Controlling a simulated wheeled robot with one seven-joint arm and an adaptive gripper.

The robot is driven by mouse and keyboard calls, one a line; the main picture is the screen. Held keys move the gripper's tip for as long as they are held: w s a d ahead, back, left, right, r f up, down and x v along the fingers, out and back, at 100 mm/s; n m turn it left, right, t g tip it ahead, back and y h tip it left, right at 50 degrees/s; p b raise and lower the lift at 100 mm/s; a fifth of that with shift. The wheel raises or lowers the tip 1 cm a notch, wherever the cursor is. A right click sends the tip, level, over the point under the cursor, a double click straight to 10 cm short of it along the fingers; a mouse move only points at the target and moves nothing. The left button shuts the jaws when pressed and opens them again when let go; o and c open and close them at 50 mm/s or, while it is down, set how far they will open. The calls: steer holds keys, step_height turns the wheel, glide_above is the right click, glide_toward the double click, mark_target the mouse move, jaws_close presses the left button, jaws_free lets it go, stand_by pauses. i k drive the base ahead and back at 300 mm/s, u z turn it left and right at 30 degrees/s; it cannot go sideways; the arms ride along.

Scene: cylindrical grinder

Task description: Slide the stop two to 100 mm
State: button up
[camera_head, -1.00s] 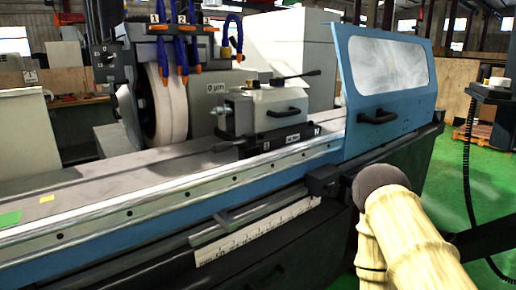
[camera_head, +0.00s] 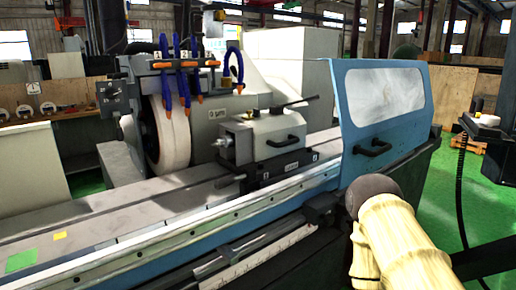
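A black stop block (camera_head: 322,207) sits at the right end of the rail on the front of the blue grinder, partly hidden beside my arm. The white ruler scale (camera_head: 262,257) runs along the front below the rail. A smaller dark piece (camera_head: 232,249) is on the rail to the left, above the scale. I cannot tell which stop is number two, and the scale figures are too small to read. My beige ribbed arm (camera_head: 405,245) with a dark rounded joint covers the lower right. My gripper is not in view.
The blue guard door (camera_head: 385,105) with its black handle stands at the right end of the table. The grinding wheel (camera_head: 165,130) and grey headstock (camera_head: 265,135) are behind the rail. Green floor (camera_head: 450,205) is open at right. A black coiled cable (camera_head: 460,190) hangs there.

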mark_target(326, 202)
steer(key=z, duration=0.05)
steer(key=k, duration=0.5)
steer(key=z, duration=0.7)
steer(key=i, duration=0.75)
steer(key=u, duration=0.75)
